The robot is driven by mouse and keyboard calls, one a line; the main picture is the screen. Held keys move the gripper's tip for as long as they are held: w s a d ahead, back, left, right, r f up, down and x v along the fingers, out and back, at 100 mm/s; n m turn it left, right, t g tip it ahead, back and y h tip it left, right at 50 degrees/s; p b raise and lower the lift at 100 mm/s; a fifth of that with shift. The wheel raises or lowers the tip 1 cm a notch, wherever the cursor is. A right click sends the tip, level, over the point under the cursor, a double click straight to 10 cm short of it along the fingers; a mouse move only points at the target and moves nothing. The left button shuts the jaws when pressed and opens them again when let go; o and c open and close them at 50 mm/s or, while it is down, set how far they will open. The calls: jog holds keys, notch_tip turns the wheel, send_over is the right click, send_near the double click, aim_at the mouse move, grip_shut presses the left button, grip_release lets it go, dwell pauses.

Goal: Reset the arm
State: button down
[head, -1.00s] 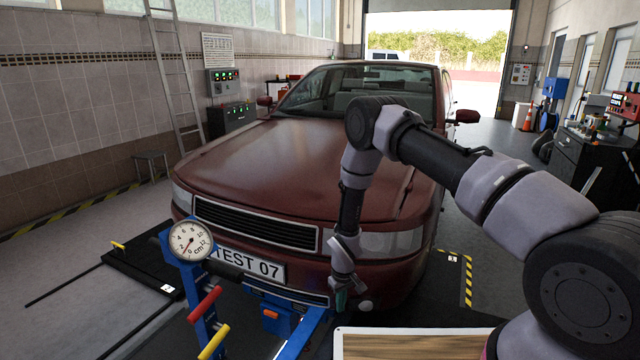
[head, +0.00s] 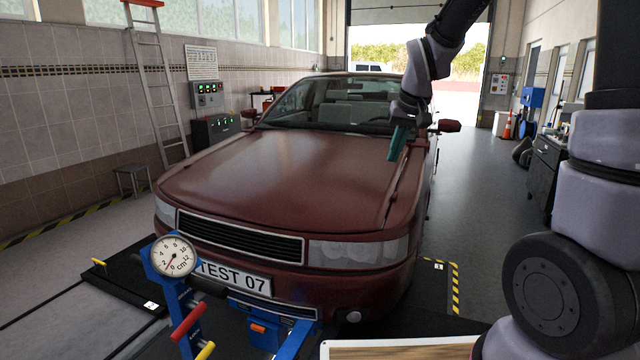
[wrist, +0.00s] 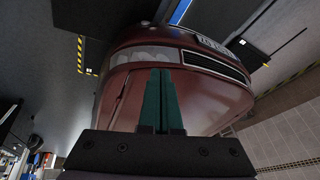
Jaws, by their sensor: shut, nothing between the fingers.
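My gripper (head: 398,146) is raised high in the head view, in front of the right part of the car's windscreen and hood in the picture. Its green fingers point down and are shut with nothing between them. They also show together in the wrist view (wrist: 161,100), with the car beyond them. The dark red car (head: 270,175) stands behind the blue sliding jack (head: 172,285). The jack has a round dial gauge (head: 173,256), a red handle (head: 188,322) and a yellow handle (head: 206,350). The gripper is well apart from the jack.
A wooden board with a pale rim (head: 400,349) lies at the bottom. A ladder (head: 158,90) and a stool (head: 132,180) stand by the left wall. A dark cabinet (head: 546,165) is at the right. The floor right of the car (head: 480,210) is clear.

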jog(key=s+d+r+m+t, duration=0.1)
jog(key=s+d+r, duration=0.1)
jog(key=s, duration=0.5)
jog(key=s+d+r+m+t, duration=0.1)
jog(key=s+d+r, duration=0.1)
jog(key=s+r, duration=0.3)
jog(key=s+d+r+m+t, duration=0.1)
jog(key=s+r, duration=0.3)
jog(key=s, duration=0.5)
jog(key=shift+d+m, duration=0.4)
jog(key=shift+d, duration=0.4)
